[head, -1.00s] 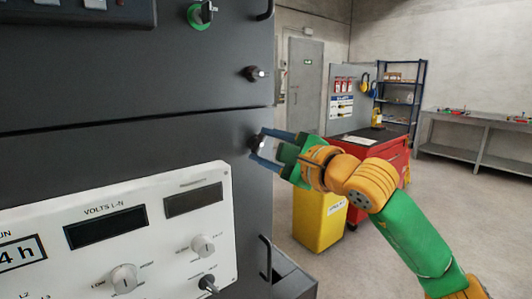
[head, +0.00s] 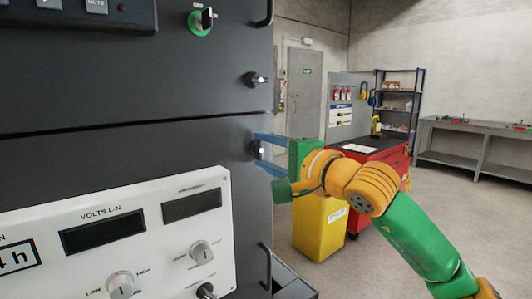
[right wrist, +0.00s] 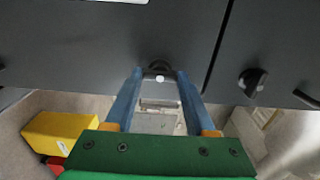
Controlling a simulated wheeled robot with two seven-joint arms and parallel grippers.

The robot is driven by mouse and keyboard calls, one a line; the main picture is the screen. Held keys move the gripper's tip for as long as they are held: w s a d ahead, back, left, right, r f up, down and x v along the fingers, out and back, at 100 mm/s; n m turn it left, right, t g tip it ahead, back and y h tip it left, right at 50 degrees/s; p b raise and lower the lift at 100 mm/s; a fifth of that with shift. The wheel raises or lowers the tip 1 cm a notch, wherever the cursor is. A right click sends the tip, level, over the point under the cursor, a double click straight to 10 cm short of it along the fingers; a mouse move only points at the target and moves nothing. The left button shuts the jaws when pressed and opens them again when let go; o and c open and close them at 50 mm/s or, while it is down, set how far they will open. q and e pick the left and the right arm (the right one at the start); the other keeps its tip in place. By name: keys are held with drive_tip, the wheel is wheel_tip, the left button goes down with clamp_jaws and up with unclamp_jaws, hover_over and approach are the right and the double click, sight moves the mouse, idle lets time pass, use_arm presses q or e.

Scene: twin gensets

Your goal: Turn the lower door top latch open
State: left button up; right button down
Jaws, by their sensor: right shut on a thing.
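The lower door top latch (head: 257,150) is a small dark knob with a bright tip, near the right edge of the lower dark door (head: 185,150), just below the seam. My right gripper (head: 260,152) is shut on the latch, one blue finger above it and one below. In the right wrist view the latch (right wrist: 158,76) sits between the two fingertips (right wrist: 158,80). The fingers partly hide it, and its exact turn angle is hard to tell. My left gripper is not in view.
The upper door's latch (head: 255,79) is above the seam, and it also shows in the wrist view (right wrist: 255,82). A door handle (head: 265,262) is below. A white control panel (head: 150,240) is at left. A yellow bin (head: 318,225) and red cabinet (head: 375,170) stand behind my arm.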

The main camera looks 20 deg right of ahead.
drive_tip(key=shift+f, duration=0.15)
drive_tip(key=shift+c, duration=1.2)
unclamp_jaws()
drive_tip(key=shift+s+a, duration=0.1)
drive_tip(key=b+v, duration=0.2)
drive_tip(key=shift+s+d+f, duration=0.2)
drive_tip(key=shift+s, duration=0.15)
drive_tip(key=b, duration=0.1)
approach(262, 154)
drive_tip(key=shift+w+a+r, duration=0.35)
drive_tip(key=shift+w, duration=0.3)
